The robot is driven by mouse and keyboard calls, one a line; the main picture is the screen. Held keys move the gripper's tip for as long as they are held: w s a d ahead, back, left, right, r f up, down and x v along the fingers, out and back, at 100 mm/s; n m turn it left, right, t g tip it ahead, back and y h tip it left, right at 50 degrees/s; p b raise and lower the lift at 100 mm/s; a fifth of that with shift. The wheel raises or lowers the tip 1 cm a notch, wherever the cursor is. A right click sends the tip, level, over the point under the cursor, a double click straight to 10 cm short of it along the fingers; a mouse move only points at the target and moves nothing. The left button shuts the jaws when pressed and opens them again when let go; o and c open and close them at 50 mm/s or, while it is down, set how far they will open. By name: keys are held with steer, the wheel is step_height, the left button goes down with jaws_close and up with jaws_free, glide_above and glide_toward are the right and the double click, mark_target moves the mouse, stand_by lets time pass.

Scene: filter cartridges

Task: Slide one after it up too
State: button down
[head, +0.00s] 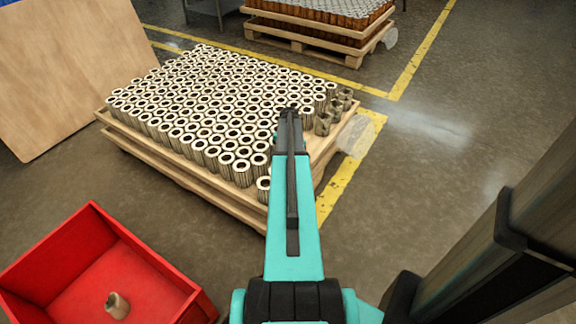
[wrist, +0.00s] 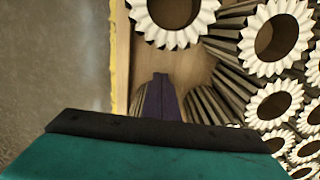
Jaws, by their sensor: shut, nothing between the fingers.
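Pleated filter cartridges (head: 200,100) with pale ring-shaped tops stand packed upright in rows on a wooden pallet (head: 185,178). A few darker, greyish ones (head: 323,124) stand at its right edge. My gripper (head: 289,113) is over the right part of the pallet, its fingers shut and empty. In the wrist view the shut fingers (wrist: 160,92) point down beside cartridge sides, over a patch of bare wood (wrist: 190,72). A cartridge top (wrist: 172,20) shows ahead of them and another (wrist: 275,38) to the right. My arm hides the cartridges behind it.
A red bin (head: 150,258) at the lower left has one small cartridge-like piece (head: 117,305) in it. A wooden board (head: 70,75) leans at the left. A second loaded pallet (head: 310,40) stands behind. The floor to the right is clear, with yellow lines.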

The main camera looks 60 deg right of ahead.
steer(key=shift+d+r+p, duration=0.1)
steer(key=shift+d+p, duration=0.6)
steer(key=shift+d, duration=0.45)
steer(key=shift+d+p, duration=2.35)
steer(key=shift+d, duration=3.1)
steer(key=shift+r+p, duration=0.4)
steer(key=shift+r, duration=0.15)
step_height(320, 180, up, 9)
steer(key=p, duration=0.5)
steer(key=shift+f, duration=0.15)
